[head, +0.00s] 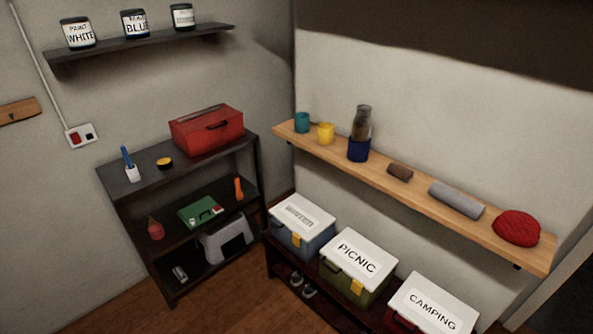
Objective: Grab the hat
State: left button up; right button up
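A red knitted-looking rounded item (516,228), which looks like the hat, lies at the right end of a wooden wall shelf (385,183). It is dome-shaped, and nothing covers it. Neither of my grippers shows in the head view.
Below stand boxes labelled PICNIC (357,268) and CAMPING (433,304), plus a blue box (302,226). A dark shelf unit with a red toolbox (207,131) stands left. Wooden floor shows in front.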

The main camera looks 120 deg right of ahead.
aim_at(518, 228)
jog(key=z, duration=5.05)
